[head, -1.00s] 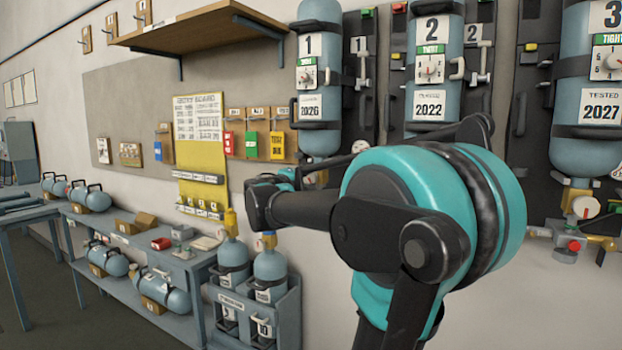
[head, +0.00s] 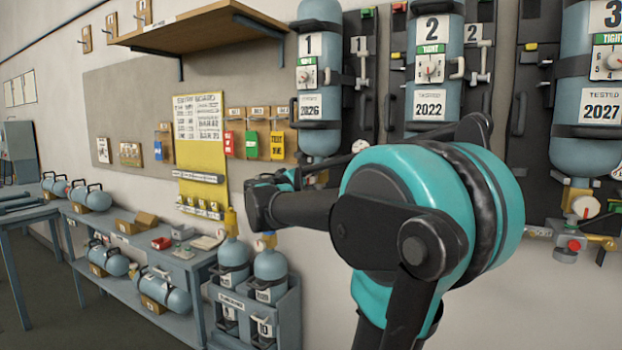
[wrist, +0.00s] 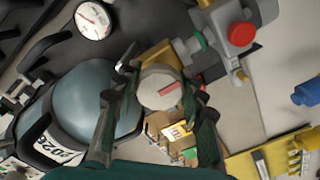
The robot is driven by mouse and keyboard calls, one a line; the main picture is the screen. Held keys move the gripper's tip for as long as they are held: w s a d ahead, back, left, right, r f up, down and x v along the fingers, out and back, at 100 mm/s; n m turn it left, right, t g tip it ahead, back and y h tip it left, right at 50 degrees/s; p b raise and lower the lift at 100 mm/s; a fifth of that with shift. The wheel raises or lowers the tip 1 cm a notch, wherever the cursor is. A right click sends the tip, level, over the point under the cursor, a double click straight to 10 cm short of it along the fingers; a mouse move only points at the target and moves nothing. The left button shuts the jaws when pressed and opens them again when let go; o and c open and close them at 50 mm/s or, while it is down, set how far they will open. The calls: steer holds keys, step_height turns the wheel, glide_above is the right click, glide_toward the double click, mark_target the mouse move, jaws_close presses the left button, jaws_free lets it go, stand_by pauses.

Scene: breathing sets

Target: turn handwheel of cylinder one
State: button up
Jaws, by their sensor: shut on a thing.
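Cylinder one (head: 320,115) is a blue-grey tank strapped upright to the wall panel, with labels "1" and "2026" in the head view. In the wrist view its rounded end (wrist: 95,90) fills the left. Its handwheel (wrist: 155,91), a pale round knob with a red mark, sits beside a brass valve body (wrist: 160,57). My gripper (wrist: 160,84) has its two dark fingers on either side of the handwheel and is shut on it. In the head view my arm and wrist hide the handwheel and fingertips.
A round gauge (wrist: 93,20) and a red knob (wrist: 241,34) sit close to the fingers. Cylinder two (head: 433,70) and cylinder three (head: 585,160) hang to the right. A bench (head: 185,258) and a rack of small cylinders (head: 285,305) stand below left.

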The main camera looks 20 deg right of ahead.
steer(key=shift+f, duration=0.1)
stand_by(0.3)
steer(key=o, duration=1.2)
steer(key=shift+c, duration=0.2)
steer(key=v, duration=1.2)
